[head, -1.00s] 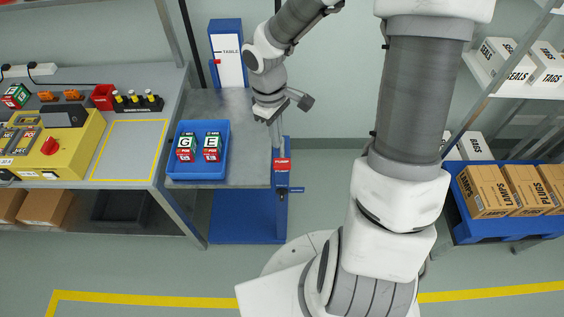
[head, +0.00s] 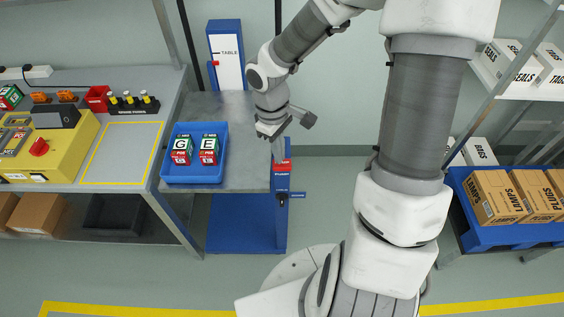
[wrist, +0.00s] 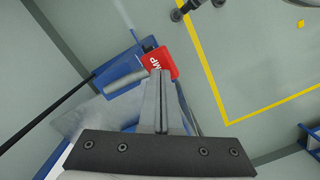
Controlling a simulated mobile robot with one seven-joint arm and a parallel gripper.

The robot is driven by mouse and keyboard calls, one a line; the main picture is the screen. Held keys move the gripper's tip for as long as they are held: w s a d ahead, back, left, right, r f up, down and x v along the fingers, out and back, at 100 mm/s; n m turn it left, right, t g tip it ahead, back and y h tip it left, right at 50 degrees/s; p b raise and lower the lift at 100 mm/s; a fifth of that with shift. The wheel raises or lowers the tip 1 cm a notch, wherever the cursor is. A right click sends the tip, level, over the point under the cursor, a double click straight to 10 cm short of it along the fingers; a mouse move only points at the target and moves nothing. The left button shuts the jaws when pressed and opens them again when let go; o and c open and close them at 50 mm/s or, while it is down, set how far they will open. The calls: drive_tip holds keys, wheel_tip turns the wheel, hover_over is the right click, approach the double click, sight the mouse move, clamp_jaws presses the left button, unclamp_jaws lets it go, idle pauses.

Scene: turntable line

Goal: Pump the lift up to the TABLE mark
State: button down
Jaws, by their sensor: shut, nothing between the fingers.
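The lift has a grey platform (head: 235,117) over a blue base (head: 245,235). Its blue mast (head: 240,40) carries a white TABLE scale (head: 229,72), with a red pointer (head: 214,63) a little below the TABLE line. The red pump block (head: 283,167) is at the platform's right front corner; it shows in the wrist view (wrist: 164,60), with a grey bar (wrist: 124,82) beside it. My gripper (head: 278,158) is shut and empty, its tips at the red block. In the wrist view the fingertips (wrist: 160,74) overlap the block; I cannot tell whether they touch it.
A blue tray (head: 194,181) with two lettered boxes sits on the platform. A workbench (head: 130,180) with a yellow machine (head: 50,148) adjoins on the left. Shelving with a blue pallet (head: 500,228) stands right. The floor between is clear.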

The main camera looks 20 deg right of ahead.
drive_tip(key=shift+f+b, duration=1.75)
drive_tip(key=shift+f, duration=0.5)
drive_tip(key=shift+r, duration=0.1)
drive_tip(key=shift+w+a+r+p, duration=0.15)
drive_tip(key=shift+w+a+r, duration=0.1)
drive_tip(key=shift+w+a, duration=0.35)
drive_tip(key=shift+w+a+r+p, duration=0.2)
drive_tip(key=shift+w+a, duration=0.2)
drive_tip(key=shift+w, duration=0.25)
wheel_tip(320, 180, up, 17)
drive_tip(key=w+a+p, duration=0.1)
drive_tip(key=p, duration=0.1)
drive_tip(key=shift+w+r, duration=0.15)
drive_tip(key=shift+r, duration=0.05)
drive_tip(key=shift+d+f+p, duration=0.1)
drive_tip(key=shift+f+p, duration=0.05)
drive_tip(key=shift+p, duration=0.55)
